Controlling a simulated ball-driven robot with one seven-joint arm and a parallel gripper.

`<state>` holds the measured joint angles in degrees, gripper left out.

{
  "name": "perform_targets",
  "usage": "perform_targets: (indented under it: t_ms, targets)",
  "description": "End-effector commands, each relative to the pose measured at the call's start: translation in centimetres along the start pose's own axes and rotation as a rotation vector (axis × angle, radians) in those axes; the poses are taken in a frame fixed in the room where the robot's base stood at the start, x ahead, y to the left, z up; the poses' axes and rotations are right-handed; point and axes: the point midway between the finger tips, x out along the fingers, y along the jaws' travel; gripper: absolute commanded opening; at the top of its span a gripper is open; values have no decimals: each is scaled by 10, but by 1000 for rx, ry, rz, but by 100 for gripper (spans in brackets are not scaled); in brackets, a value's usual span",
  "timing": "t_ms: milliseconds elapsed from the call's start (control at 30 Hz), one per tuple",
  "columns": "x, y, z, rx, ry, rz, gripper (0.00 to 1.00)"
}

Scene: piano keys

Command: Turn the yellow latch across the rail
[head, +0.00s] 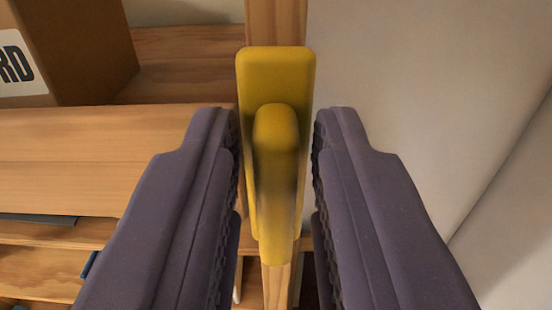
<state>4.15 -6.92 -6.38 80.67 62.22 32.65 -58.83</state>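The yellow latch (275,140) is in the middle of the head view. It has a flat upright yellow plate (277,72) with a rounded handle in front of it. The handle points down, in line with the rail. The wooden rail (276,22) runs upright behind the latch and shows above and below it. My gripper (276,140) is open, with one dark purple finger on each side of the latch. The fingers look apart from the handle, with a narrow gap on each side. Whether a finger touches the plate's edge I cannot tell.
Wooden shelves (100,150) lie to the left of the rail, with thin dark blue items on the lower ones. A brown box (75,45) with a white label stands at the upper left. A plain pale wall (430,60) fills the right side.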

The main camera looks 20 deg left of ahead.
Motion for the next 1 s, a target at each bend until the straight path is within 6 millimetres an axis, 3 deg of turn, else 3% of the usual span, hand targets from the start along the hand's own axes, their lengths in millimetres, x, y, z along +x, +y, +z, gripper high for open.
perform_targets:
  t_ms: [467, 1000]
  targets:
    - [0, 3, 1, 116, 1, 1, 0]
    - [0, 11, 4, 600, 1, 1, 0]
